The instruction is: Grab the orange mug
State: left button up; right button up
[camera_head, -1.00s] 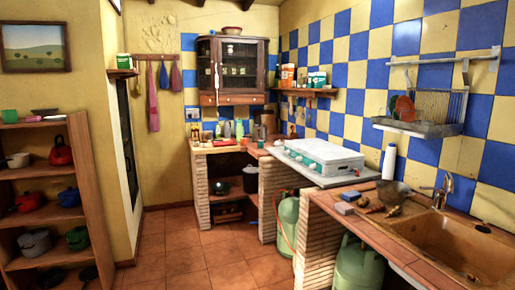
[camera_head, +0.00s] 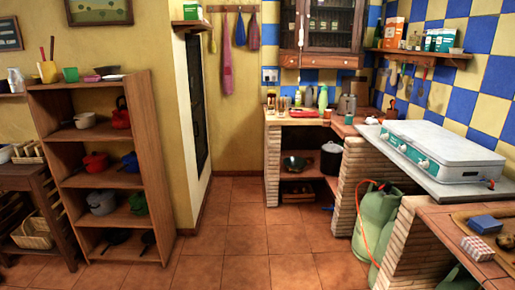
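I cannot clearly make out an orange mug. A small orange-red item (camera_head: 327,113) stands on the back counter (camera_head: 296,121), but it is too small to tell what it is. A yellow-orange container (camera_head: 48,72) with utensils in it stands near the top left of the wooden shelf, and a green cup (camera_head: 71,75) is beside it. Neither of my grippers is in view.
A wooden shelf (camera_head: 152,155) with several pots stands at left. The tiled floor (camera_head: 235,235) between is clear.

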aim_at(327, 113)
jog(key=i+l, duration=0.2)
jog(key=i, duration=0.35)
jog(key=i+l, duration=0.2)
jog(key=i, duration=0.35)
jog(key=i+l, duration=0.2)
jog(key=i, duration=0.35)
jog(key=i+l, duration=0.2)
jog(key=i, duration=0.35)
jog(key=i+l, duration=0.2)
jog(key=i, duration=0.3)
jog(key=i+z, duration=0.1)
jog(key=z, duration=0.45)
jog(key=i+j+z, duration=0.2)
jog(key=i+z, duration=0.3)
jog(key=i+j+z, duration=0.3)
jog(key=z, duration=0.2)
